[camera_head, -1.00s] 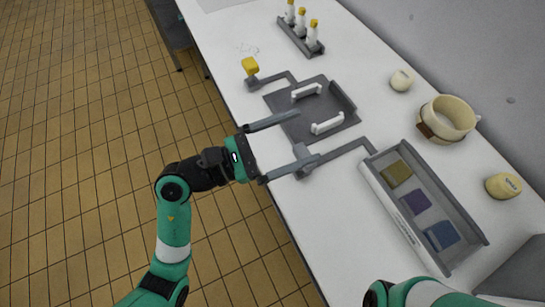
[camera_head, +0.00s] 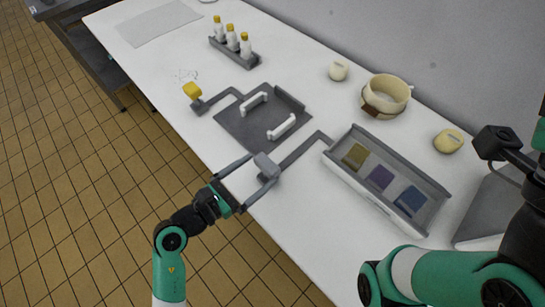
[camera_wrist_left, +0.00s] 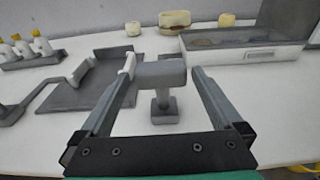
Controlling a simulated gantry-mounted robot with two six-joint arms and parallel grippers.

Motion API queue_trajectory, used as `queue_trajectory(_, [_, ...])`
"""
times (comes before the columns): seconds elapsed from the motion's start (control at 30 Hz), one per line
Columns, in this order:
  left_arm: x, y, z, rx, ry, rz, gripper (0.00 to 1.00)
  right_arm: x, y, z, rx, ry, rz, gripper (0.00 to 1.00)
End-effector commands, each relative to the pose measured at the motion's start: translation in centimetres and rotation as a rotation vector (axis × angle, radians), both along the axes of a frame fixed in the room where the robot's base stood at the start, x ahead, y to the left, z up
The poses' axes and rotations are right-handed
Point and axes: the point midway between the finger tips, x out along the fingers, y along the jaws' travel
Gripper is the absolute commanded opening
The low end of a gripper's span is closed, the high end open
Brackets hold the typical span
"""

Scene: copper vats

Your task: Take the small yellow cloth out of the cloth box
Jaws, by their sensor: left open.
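The cloth box (camera_head: 346,181) is a long, open grey and white tray at the right of the table. Three cloths lie in it in a row: the small yellow cloth (camera_head: 355,155), dull olive in tone, at the left end, a purple cloth (camera_head: 380,177) in the middle and a blue cloth (camera_head: 410,200) at the right. The box (camera_wrist_left: 254,56) shows at the upper right of the left wrist view. My left gripper (camera_head: 264,168) is open at the table's front edge, well short of the box. Its fingers lie either side of a grey block on a post (camera_wrist_left: 162,98).
A grey bar runs from the block toward the box. A dark plate (camera_head: 243,127) with two white handles lies left of it. Bottles in a rack (camera_head: 234,52), a tan pot (camera_head: 387,95) and a yellow jar (camera_head: 448,142) stand behind. My right arm fills the lower right.

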Motion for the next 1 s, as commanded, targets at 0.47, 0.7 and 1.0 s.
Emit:
queue_trajectory(0.47, [5.1,-4.9,-1.0,0.001,-0.001,-0.001,1.0,0.0,0.0,0.0,0.0,0.0,0.0,0.5])
queue_trajectory(0.7, [5.1,-4.9,-1.0,0.001,-0.001,0.0,1.0,0.0,0.0,0.0,0.0,0.0,0.0,0.5])
queue_trajectory(1.0, [5.1,-4.9,-1.0,0.001,-0.001,0.0,0.46,0.0,0.0,0.0,0.0,0.0,0.0,0.5])
